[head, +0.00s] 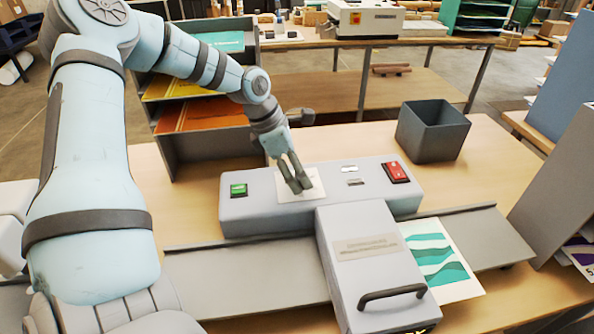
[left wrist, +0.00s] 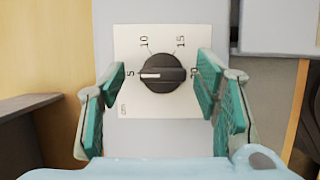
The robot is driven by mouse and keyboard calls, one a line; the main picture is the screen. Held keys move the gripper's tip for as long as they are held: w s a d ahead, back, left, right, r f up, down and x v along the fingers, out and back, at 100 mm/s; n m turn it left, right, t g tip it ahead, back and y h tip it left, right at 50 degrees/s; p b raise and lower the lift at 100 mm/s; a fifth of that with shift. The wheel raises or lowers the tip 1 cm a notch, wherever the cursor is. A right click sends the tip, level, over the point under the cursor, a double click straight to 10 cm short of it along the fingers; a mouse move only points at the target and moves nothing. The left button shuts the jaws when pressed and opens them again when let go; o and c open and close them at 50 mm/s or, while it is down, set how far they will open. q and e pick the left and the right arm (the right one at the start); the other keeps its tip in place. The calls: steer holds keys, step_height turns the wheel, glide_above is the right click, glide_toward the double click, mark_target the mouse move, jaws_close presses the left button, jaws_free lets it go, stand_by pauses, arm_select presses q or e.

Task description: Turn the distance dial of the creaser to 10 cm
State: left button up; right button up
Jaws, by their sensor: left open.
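The black distance dial (left wrist: 162,73) sits on a white plate (left wrist: 120,40) marked 5, 10, 15 and 20. Its white pointer line points left, at the 5. My left gripper (head: 299,184) reaches down to the plate on top of the grey creaser (head: 250,215) and hides the dial in the head view. In the left wrist view its green-padded fingers are open, one on each side of the dial, with a gap between each finger and the knob. My right gripper is out of view.
The creaser also carries a green button (head: 238,190) and a red switch (head: 396,171). A sheet with green waves (head: 441,260) lies partly beside the grey cover (head: 368,262). A dark bin (head: 432,133) stands behind at the right, and a paper rack (head: 200,150) at the left.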

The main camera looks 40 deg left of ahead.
arm_select(q)
steer(key=shift+s, duration=0.3)
steer(key=shift+w, duration=0.1)
steer(key=c, duration=1.1)
steer(key=shift+w+a+f+m+h+b, duration=0.15)
steer(key=shift+m+h+b, duration=0.15)
steer(key=shift+m+b, duration=0.7)
steer(key=shift+c, duration=0.2)
steer(key=m+b, duration=0.1)
steer(key=b, duration=0.1)
steer(key=shift+m+g+b, duration=0.35)
steer(key=shift+m+g, duration=0.05)
steer(key=shift+m+g+h+b, duration=0.3)
steer(key=shift+m+g+b, duration=0.15)
steer(key=shift+m, duration=0.45)
steer(key=shift+m+g, duration=0.35)
steer(key=shift+m, duration=0.55)
steer(key=m, duration=0.2)
steer(key=m+g, duration=0.1)
steer(key=m, duration=0.1)
steer(key=shift+w+r+g, duration=0.2)
steer(key=shift+g, duration=0.1)
steer(key=shift+m+h, duration=0.3)
